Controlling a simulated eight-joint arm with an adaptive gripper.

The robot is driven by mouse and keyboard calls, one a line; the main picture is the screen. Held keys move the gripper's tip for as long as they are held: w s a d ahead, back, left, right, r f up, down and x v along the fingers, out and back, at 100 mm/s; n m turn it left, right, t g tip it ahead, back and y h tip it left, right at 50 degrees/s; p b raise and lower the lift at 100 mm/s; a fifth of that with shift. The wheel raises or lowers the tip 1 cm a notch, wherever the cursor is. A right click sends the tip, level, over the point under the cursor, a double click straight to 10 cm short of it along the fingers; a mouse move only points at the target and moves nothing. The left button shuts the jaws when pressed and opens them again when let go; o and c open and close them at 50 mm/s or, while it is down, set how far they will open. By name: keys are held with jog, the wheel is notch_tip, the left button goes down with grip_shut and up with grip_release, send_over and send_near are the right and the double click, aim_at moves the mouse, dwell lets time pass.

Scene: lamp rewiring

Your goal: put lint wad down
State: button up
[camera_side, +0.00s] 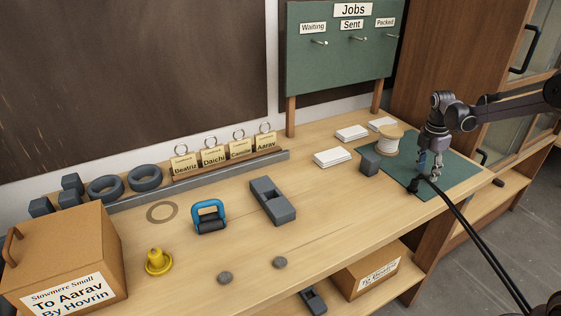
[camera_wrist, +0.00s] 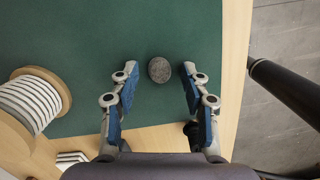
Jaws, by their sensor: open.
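The lint wad, a dark grey speckled round lump (camera_wrist: 160,70), lies on the green mat (camera_wrist: 70,45) in the wrist view. My gripper (camera_wrist: 161,73) is open, with one blue-padded finger on each side of the wad. Gaps show between the wad and both fingers. In the side view my gripper (camera_side: 424,181) points down over the green mat (camera_side: 455,172) at the right end of the bench. I cannot make out the wad there.
A spool (camera_side: 388,143) and a grey block (camera_side: 370,163) stand at the mat's left. White pads (camera_side: 334,157) lie behind. A dark pole (camera_side: 480,245) slants across the front right. The bench's front edge is close to the mat. The bench middle has free room.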

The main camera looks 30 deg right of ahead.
notch_tip(320, 180, up, 12)
jog(key=a, duration=0.1)
jog(key=s+a+r+m+t, duration=0.2)
jog(key=a+r+m, duration=0.2)
jog(key=a, duration=0.5)
jog(key=s+a+f+m+t, duration=0.2)
jog(key=s+a+m, duration=0.3)
jog(key=s+a, duration=0.2)
jog(key=s+a+f+m+t+y, duration=0.1)
jog(key=s+a+f+m+t, duration=0.1)
jog(key=s+a+m, duration=0.4)
jog(key=a+t, duration=0.1)
jog(key=a, duration=0.3)
jog(key=shift+s+a+f+t, duration=0.3)
jog(key=shift+s+a+f, duration=0.05)
jog(key=shift+s, duration=0.05)
